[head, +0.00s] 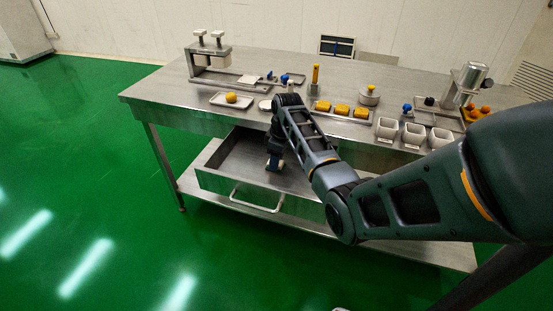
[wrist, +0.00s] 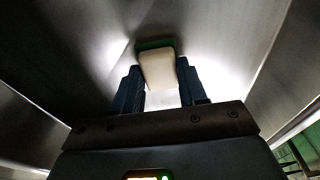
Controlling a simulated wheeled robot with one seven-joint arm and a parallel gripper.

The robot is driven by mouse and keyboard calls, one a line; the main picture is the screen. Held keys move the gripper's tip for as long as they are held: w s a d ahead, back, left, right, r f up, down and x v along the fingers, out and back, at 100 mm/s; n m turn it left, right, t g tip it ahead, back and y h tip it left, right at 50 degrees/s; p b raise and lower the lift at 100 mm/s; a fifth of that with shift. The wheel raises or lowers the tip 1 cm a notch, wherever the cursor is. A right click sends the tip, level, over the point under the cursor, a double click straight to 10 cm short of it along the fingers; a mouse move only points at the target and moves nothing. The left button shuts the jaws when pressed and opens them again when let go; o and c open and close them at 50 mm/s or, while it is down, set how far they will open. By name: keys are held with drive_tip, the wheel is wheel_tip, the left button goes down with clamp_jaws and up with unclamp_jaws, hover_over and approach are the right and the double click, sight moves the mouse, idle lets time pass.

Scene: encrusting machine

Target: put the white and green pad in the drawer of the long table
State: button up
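The white and green pad (wrist: 160,70) is between my gripper's two blue fingertips (wrist: 161,84) in the wrist view, its white face towards the camera and a green edge at its far end. Both fingers appear to touch its sides. In the head view my gripper (head: 275,164) points down inside the open drawer (head: 222,183) of the long table (head: 155,92). The pad is small there and mostly hidden by the fingers. I cannot tell whether it touches the drawer floor.
The drawer is pulled out, with its handle (head: 256,205) at the front. My arm covers its right part. The tabletop holds a tray with a yellow ball (head: 231,98), yellow blocks (head: 341,109) and white cups (head: 387,130). Green floor is clear at the left.

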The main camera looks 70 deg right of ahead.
sight(282, 163)
drive_tip(key=o, duration=0.4)
drive_tip(key=r, duration=0.4)
drive_tip(key=s+r, duration=0.1)
drive_tip(key=r, duration=0.7)
drive_tip(key=shift+s, duration=0.4)
